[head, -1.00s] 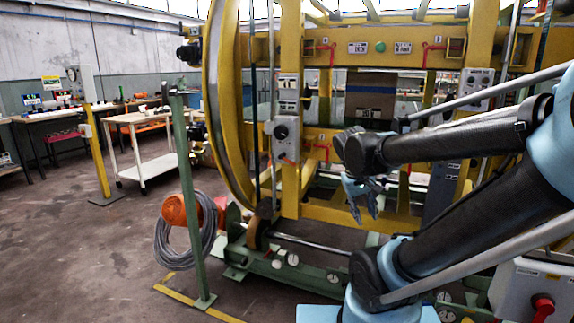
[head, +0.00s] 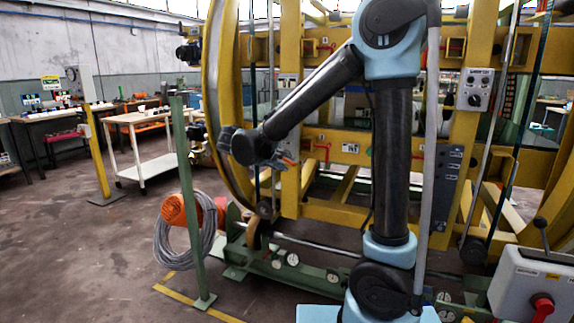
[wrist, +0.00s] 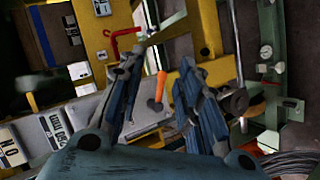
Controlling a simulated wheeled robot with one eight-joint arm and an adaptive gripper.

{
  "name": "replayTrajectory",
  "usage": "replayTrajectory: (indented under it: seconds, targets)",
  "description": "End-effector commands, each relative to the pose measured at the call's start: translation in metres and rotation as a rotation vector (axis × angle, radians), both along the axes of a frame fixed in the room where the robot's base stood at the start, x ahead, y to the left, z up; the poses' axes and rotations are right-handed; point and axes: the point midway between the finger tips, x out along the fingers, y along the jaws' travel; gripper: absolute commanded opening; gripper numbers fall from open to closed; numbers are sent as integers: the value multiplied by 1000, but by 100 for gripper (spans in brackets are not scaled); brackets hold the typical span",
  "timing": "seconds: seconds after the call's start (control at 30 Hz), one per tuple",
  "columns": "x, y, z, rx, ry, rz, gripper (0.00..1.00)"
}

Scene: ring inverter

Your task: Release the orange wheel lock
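The orange wheel lock appears to be the small orange lever (wrist: 160,86) in the wrist view. It stands up from a grey mount, and from this angle it shows between my two fingers. My gripper (wrist: 159,68) has its blue fingers spread apart, with nothing seen clamped between them. I cannot tell how far the lever lies beyond the fingertips. In the head view my gripper (head: 288,162) is in front of the yellow frame, close to the large yellow ring (head: 217,90). A small orange patch shows beside it, and the arm partly hides this area.
A green post (head: 187,200) with coiled grey hose (head: 180,250) stands left of my arm. The green base (head: 290,268) runs along the floor below. A red pipe (wrist: 122,42) is near the fingers.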

Motion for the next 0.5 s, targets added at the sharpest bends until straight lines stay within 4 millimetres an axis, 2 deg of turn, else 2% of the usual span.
replayTrajectory:
  seconds: [0.03,0.2,0.33,0.5]
  targets:
    - [1,22,0,-13,-27,20,32]
    - [-1,70,3,-48,-110,60,32]
    - [-4,88,3,-59,-142,74,32]
    - [2,89,1,-63,-154,77,32]
